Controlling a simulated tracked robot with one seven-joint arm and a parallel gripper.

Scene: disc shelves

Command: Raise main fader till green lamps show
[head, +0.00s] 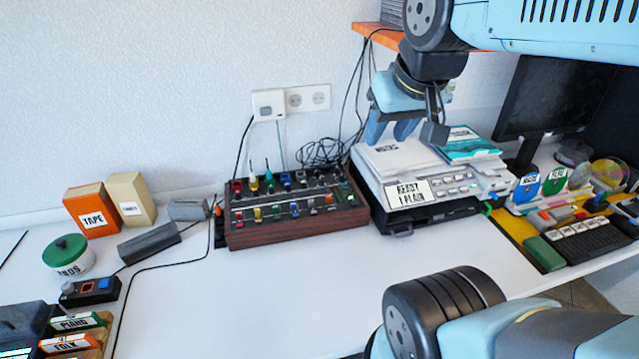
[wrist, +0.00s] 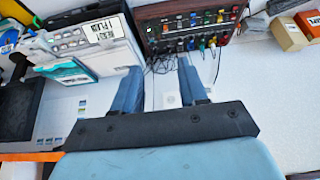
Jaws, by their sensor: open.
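A wooden-sided mixer (head: 292,235) with rows of coloured knobs and fader caps sits on the white desk against the wall. Its faders (head: 280,213) are too small to tell which is the main one, and I cannot make out any lit green lamps. In the wrist view the mixer (wrist: 190,47) lies at the top, beyond my fingertips. My gripper (head: 405,130) is open and empty, raised above the white printer, right of the mixer and apart from it. Its two blue fingers also show in the wrist view (wrist: 160,88).
A white printer (head: 430,187) labelled "READY 1 PLAIN" stands right of the mixer. An orange shelf (head: 375,37) and loose cables (head: 322,152) are near the wall. A tape box (head: 92,208) stands left. The desk front (head: 240,300) is clear.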

